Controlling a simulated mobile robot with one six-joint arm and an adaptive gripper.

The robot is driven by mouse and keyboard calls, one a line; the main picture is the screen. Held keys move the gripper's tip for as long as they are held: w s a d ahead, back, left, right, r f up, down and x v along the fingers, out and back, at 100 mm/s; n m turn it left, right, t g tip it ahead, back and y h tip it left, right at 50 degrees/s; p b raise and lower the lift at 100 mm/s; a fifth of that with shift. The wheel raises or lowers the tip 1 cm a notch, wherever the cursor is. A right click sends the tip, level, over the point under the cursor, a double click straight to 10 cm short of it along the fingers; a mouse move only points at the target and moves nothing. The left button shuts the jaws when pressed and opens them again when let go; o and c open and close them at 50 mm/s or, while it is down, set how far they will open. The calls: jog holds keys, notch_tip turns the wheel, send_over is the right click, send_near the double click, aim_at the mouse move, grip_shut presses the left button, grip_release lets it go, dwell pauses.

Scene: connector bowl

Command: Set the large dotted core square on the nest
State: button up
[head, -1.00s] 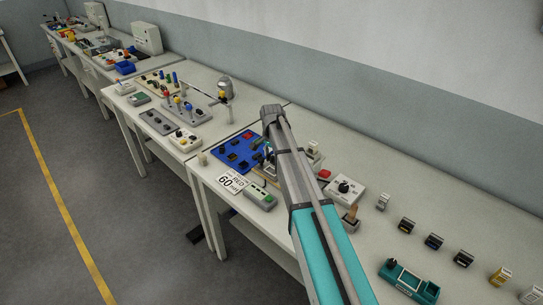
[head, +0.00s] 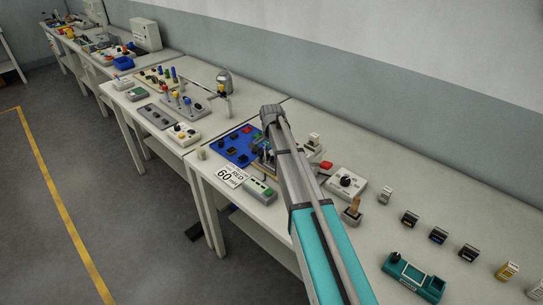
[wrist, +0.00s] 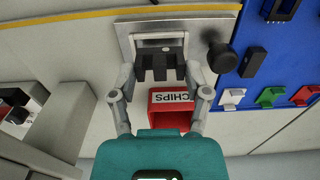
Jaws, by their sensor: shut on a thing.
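My gripper (wrist: 160,75) is shut on a dark block with three prongs, taken as the core (wrist: 160,70). The fingers stand on either side of it in the wrist view. Its dot marking and size label do not show. The nest, a light grey plate with a raised frame (wrist: 125,38), lies directly behind the core in the wrist view. Whether the core touches it or hovers above it, I cannot tell. In the head view, my arm hides the fingertips and the core.
A red box marked CHIPS (wrist: 168,121) stands close below the core in the wrist view. A black knob (wrist: 221,58) is close at right. A blue board (wrist: 291,55) with small parts lies farther right. The head view shows a grey knob box (head: 346,184) and a teal device (head: 413,277).

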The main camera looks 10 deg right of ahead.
jog(key=shift+f+b, duration=0.6)
jog(key=shift+f, duration=0.1)
jog(key=shift+f, duration=0.1)
jog(key=o, duration=1.2)
jog(key=shift+r, duration=0.2)
notch_tip(320, 180, up, 8)
jog(key=p, duration=0.8)
jog(key=shift+r+p, duration=0.2)
jog(key=shift+p, duration=0.1)
